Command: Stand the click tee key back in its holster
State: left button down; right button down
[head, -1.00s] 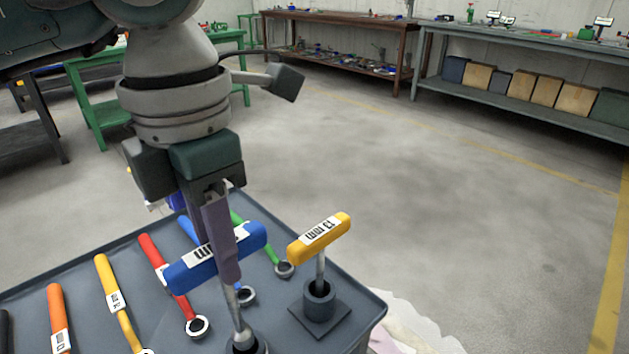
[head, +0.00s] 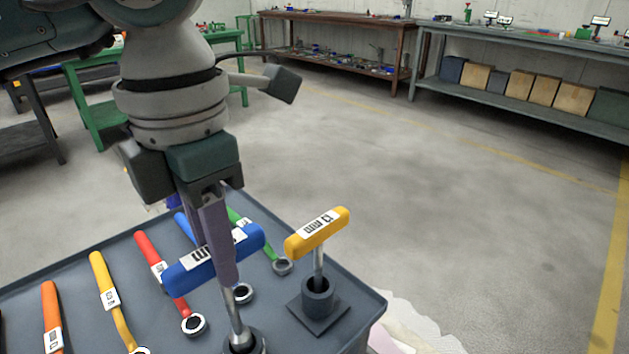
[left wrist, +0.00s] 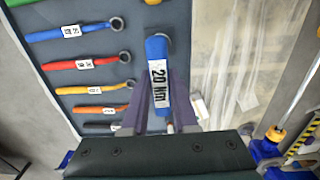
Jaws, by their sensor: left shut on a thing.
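The click tee key has a blue handle (head: 180,279) and a steel shank (head: 233,315). Its 20 Nm label shows in the left wrist view (left wrist: 160,84). My left gripper (head: 217,250) is shut on the blue handle, one finger on each side. The shank leans slightly, and its lower end is at the mouth of a dark round holster (head: 259,345) at the bottom edge of the head view. The holster is mostly cut off, so how deep the shank sits cannot be told. My right gripper is not in view.
A yellow-handled tee key (head: 317,235) stands in another holster (head: 319,306) to the right. Several coloured ring spanners, such as a red one (head: 152,255) and a yellow one (head: 104,283), lie on the grey tray (head: 365,290) to the left. Open floor lies beyond.

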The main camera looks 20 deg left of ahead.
pick_arm(q)
jog(key=shift+f+b, duration=2.05)
jog(key=shift+f, duration=0.35)
jog(key=c, duration=0.6)
grip_release()
notch_tip(320, 180, up, 10)
jog(key=shift+p, duration=0.6)
